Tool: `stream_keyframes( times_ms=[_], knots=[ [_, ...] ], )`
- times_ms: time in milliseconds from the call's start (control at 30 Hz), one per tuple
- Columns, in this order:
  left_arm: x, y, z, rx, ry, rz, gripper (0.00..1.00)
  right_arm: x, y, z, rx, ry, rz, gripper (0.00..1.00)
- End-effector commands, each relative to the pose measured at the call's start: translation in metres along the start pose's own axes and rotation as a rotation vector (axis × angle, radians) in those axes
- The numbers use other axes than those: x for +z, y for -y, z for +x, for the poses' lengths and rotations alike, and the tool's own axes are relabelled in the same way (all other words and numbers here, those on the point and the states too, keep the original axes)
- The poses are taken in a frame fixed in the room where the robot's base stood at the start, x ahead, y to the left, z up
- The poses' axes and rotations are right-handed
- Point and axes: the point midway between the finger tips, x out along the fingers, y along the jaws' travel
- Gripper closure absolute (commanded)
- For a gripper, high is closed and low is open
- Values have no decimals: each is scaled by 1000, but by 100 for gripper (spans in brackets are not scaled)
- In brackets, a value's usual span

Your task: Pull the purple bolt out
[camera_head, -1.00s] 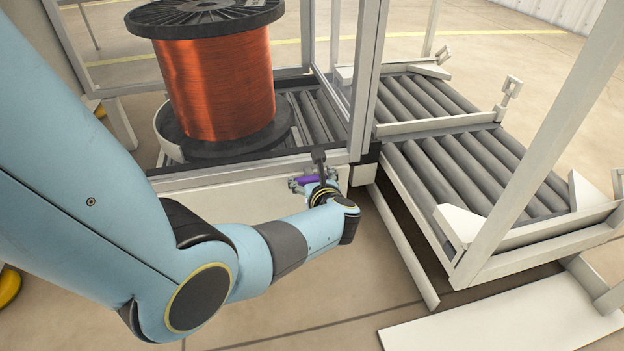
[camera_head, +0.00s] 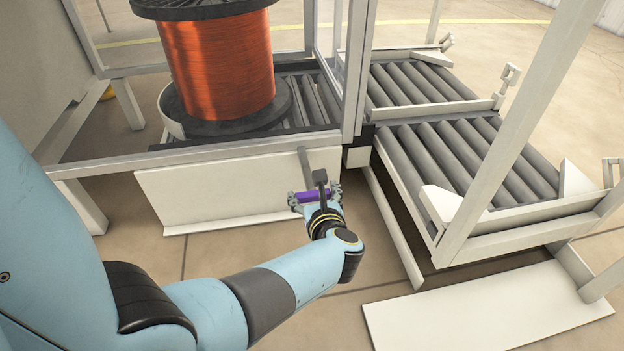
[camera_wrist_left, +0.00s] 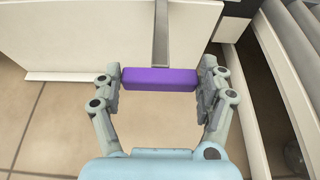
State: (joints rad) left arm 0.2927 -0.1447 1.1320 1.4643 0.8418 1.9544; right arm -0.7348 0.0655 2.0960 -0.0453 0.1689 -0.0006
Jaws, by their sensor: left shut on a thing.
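The purple bolt handle (camera_head: 306,197) is a short block, and it shows clearly in the left wrist view (camera_wrist_left: 160,79). A grey bar (camera_wrist_left: 160,35) runs from the handle toward the white panel (camera_head: 225,190); it also shows above the handle in the head view (camera_head: 305,163). My left gripper (camera_wrist_left: 161,84) is shut on the purple handle, with one finger at each end, in front of the panel. Whether the bar's far end is still in the frame I cannot tell. My right gripper is in neither view.
A spool of orange copper wire (camera_head: 222,65) stands on rollers inside a metal-framed enclosure. Roller conveyors (camera_head: 465,165) lie to the right. A white plate (camera_head: 480,315) is low at the front right. Floor is free in front of the panel.

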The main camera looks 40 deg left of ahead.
Motion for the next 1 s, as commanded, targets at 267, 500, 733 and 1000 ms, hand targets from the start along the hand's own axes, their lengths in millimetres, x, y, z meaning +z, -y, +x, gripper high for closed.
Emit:
stream_keyframes(
  times_ms=[267,500,733,1000],
  knots=[
    [-4,0,-4,0,-9,0,83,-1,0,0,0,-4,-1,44],
    [-3,0,-3,1,-6,0,0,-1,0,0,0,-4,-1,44],
    [-2,0,-2,1,-5,0,0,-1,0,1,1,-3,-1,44],
    [0,0,3,0,-3,1,0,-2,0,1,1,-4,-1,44]
  ],
)
